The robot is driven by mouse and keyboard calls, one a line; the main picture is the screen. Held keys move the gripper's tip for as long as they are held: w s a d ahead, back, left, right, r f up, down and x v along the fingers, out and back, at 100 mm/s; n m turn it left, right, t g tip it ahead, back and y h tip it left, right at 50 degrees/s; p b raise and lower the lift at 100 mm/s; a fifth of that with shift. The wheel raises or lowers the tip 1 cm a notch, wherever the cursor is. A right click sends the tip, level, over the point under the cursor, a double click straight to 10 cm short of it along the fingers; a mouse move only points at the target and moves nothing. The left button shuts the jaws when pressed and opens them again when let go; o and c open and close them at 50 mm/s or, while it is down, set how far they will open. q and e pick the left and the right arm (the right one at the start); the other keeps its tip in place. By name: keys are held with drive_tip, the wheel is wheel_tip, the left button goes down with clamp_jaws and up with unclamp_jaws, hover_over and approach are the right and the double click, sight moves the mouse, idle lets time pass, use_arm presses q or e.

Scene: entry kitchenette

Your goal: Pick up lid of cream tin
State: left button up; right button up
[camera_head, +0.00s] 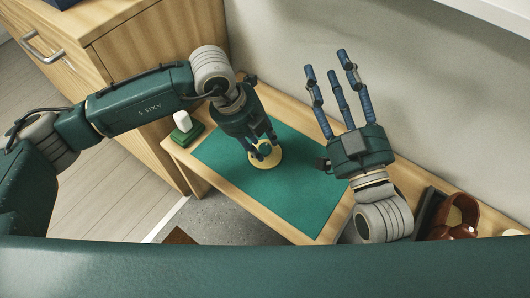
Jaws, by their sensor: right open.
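The round cream tin (273,164), seen from above, stands on the green mat (300,190). Its top is partly hidden by the fingers of my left gripper (262,151). I cannot tell the lid apart from the tin's body. My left gripper points down at the tin from the upper left, with its fingertips over or at the tin's top. Whether they grip the lid cannot be seen. My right gripper (335,90) is open and empty, its fingers spread and pointing up, in front of the wall to the right of the tin.
The mat lies on a wooden bench (275,102). A green block with a white piece (183,121) stands at the bench's left end. A wooden cabinet (150,40) is behind on the left. A brown object (455,215) lies at the right. The mat's right half is clear.

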use_arm(q)
drive_tip(key=shift+x, duration=1.1)
drive_tip(key=c, duration=0.9)
clamp_jaws()
use_arm(e)
drive_tip(key=r+t, duration=0.1)
drive_tip(key=r, duration=0.1)
drive_tip(key=s+r+y, duration=0.1)
drive_tip(key=shift+s+a+r+t, duration=0.1)
drive_tip(key=shift+r+t, duration=0.3)
use_arm(q)
drive_tip(key=shift+r, duration=0.1)
